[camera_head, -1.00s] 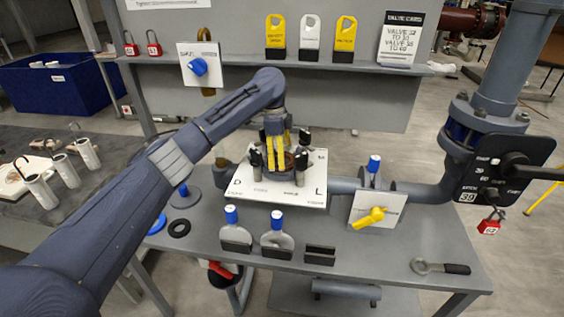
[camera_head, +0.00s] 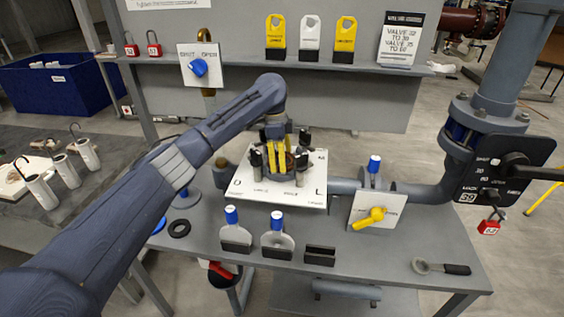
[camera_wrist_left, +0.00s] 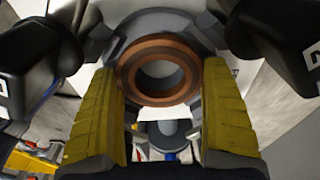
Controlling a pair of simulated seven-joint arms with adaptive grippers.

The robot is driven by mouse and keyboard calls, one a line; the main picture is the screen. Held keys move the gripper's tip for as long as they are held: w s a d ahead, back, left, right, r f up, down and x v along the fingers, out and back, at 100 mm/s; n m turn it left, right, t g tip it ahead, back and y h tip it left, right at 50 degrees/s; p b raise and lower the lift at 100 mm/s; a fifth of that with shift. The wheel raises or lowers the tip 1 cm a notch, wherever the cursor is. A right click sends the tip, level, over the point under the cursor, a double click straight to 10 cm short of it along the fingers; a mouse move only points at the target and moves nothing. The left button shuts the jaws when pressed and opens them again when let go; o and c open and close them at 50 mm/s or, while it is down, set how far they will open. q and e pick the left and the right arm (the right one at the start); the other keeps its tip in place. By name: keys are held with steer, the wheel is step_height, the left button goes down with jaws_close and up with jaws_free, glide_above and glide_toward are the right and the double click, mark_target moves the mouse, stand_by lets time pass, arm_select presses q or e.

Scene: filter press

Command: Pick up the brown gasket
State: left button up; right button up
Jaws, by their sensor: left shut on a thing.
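The brown gasket (camera_wrist_left: 159,49) shows in the left wrist view as a flat copper-brown ring, close in front of a grey round fitting. My left gripper (camera_wrist_left: 160,100) has its two yellow fingers on either side of the ring, shut on it. In the head view the same gripper (camera_head: 280,155) reaches down among several black-topped posts above a white lettered plate (camera_head: 250,192). The gasket is mostly hidden there by the fingers and posts. I cannot tell whether it still touches the fitting. My right gripper is in neither view.
Dark clamp posts stand close around the gripper. Two blue-capped pieces (camera_head: 233,228) stand in black holders in front. A yellow-handled valve (camera_head: 370,216) is to the right, and a black ring (camera_head: 179,228) lies at the left. The right front of the bench holds a wrench (camera_head: 440,267).

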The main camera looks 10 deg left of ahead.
arm_select(q)
step_height(320, 180, up, 20)
steer(key=s+d+f+n+t, duration=0.1)
steer(key=s+d+f+n, duration=0.2)
steer(key=s+n, duration=0.55)
steer(key=s+a+f+n, duration=0.4)
steer(key=s+a+f, duration=0.1)
steer(key=s+f, duration=0.2)
steer(key=s+a+f+n+y, duration=0.1)
steer(key=s+a+f+n, duration=0.4)
steer(key=s+f, duration=0.2)
steer(key=shift+s, duration=1.1)
stand_by(0.7)
